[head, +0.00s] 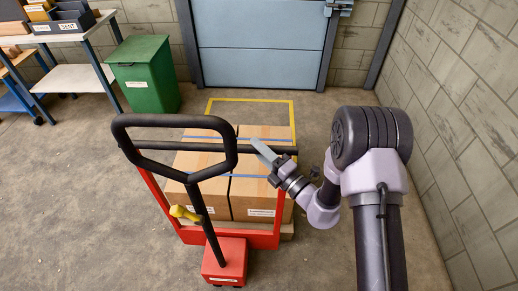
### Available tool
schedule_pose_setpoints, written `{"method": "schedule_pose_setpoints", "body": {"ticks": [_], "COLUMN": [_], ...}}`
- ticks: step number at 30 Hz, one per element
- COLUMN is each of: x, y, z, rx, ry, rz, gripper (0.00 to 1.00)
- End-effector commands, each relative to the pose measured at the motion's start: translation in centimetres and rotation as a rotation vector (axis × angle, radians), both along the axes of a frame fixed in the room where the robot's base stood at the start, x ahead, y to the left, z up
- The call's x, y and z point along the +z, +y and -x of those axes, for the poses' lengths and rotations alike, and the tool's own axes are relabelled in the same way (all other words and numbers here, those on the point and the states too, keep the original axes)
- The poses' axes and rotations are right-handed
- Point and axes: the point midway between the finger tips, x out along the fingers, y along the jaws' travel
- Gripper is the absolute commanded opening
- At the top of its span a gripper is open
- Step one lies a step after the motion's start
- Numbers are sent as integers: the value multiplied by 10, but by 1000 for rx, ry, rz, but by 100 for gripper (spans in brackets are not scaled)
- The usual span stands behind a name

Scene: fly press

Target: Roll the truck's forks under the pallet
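The red pallet truck (225,262) stands in the middle with its black loop handle (228,150) raised towards me and a yellow lever (180,212) on it. A black crossbar (285,150) tops its red frame. Beyond the frame, brown cartons (262,200) with blue straps stand on a wooden pallet (288,230), of which only a small edge shows. The forks are hidden, so I cannot tell how far under the pallet they reach. My gripper (262,151) overlaps the crossbar's right part in the picture. Whether it touches or grips the bar, I cannot tell.
A yellow floor outline (250,99) lies behind the cartons, before a blue-grey door (262,50). A green bin (146,75) and a workbench with trays (65,30) stand at the back left. A block wall (465,110) bounds the right. Floor at the left is clear.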

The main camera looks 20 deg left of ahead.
Motion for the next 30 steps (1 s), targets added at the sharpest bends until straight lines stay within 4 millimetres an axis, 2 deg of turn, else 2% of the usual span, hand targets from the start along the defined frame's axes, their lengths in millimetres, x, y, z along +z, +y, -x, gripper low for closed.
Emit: {"method": "schedule_pose_setpoints", "body": {"ticks": [1, 4, 30], "x": [0, 0, 0], "y": [0, 0, 0], "z": [0, 0, 0], "rx": [0, 0, 0], "ry": [0, 0, 1], "rz": [0, 0, 1], "gripper": [19, 0, 0]}}
